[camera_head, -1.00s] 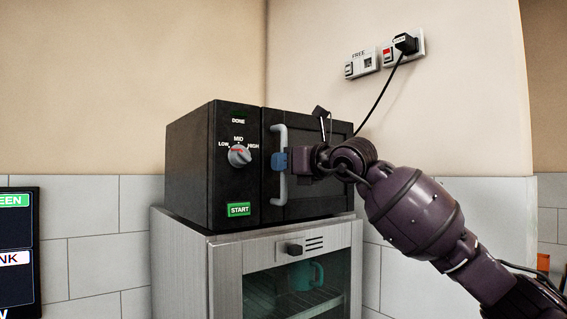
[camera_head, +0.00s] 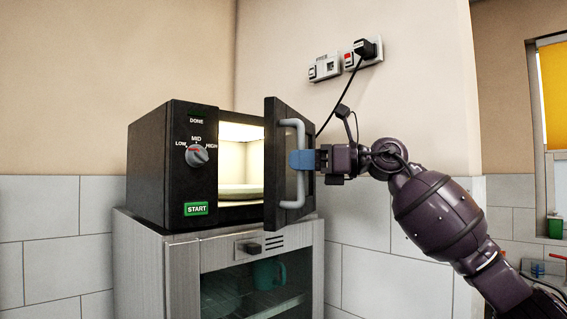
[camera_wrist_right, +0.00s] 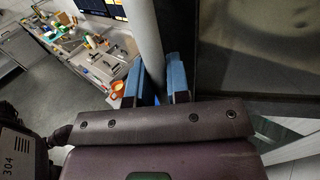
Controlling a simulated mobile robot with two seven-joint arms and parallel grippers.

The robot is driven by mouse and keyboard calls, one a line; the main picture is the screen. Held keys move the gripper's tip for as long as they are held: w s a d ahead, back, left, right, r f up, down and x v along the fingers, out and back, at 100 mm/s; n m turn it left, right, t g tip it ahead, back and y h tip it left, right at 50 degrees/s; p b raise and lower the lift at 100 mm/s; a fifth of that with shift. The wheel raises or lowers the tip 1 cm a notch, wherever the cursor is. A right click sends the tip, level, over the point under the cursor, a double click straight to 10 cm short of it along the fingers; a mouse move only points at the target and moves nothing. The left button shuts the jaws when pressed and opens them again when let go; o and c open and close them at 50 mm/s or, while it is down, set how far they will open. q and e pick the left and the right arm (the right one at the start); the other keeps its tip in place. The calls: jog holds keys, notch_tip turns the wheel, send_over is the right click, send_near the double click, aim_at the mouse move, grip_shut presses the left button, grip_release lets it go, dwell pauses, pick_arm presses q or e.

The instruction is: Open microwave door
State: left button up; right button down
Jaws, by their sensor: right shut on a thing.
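The black microwave (camera_head: 165,165) stands on a metal cabinet, with a dial and a green START button on its front. Its door (camera_head: 271,165) is swung partly open toward me, and the lit interior shows a pale round plate (camera_head: 240,190). My right gripper (camera_head: 300,160) has its blue fingertips shut on the door's grey vertical handle (camera_head: 300,190). In the right wrist view the handle (camera_wrist_right: 146,40) runs between the two blue fingers (camera_wrist_right: 155,80). My left gripper is not in view.
The metal cabinet (camera_head: 140,260) below has a glass front with a teal mug (camera_head: 268,272) inside. Wall sockets (camera_head: 345,62) with a black plug and cord are behind the door. A window (camera_head: 553,95) is at the far right.

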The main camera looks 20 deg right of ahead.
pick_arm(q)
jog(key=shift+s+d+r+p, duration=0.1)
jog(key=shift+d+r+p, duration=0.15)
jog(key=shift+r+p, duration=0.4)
pick_arm(e)
jog(key=s+d+n+g+y, duration=0.1)
jog(key=d+g, duration=0.3)
jog(key=d, duration=0.4)
jog(key=s+d+n+g+y, duration=0.1)
jog(key=s+d+n+g, duration=0.2)
jog(key=d, duration=0.5)
jog(key=shift+s+d+n+g+y, duration=0.25)
jog(key=shift+s+n+g+y, duration=0.15)
jog(key=shift+s+n, duration=0.25)
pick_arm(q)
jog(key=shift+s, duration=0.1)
pick_arm(e)
jog(key=c, duration=1.1)
grip_release()
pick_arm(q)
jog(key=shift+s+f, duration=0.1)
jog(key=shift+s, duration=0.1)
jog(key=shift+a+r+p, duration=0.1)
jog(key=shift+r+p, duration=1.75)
pick_arm(e)
notch_tip(320, 180, up, 20)
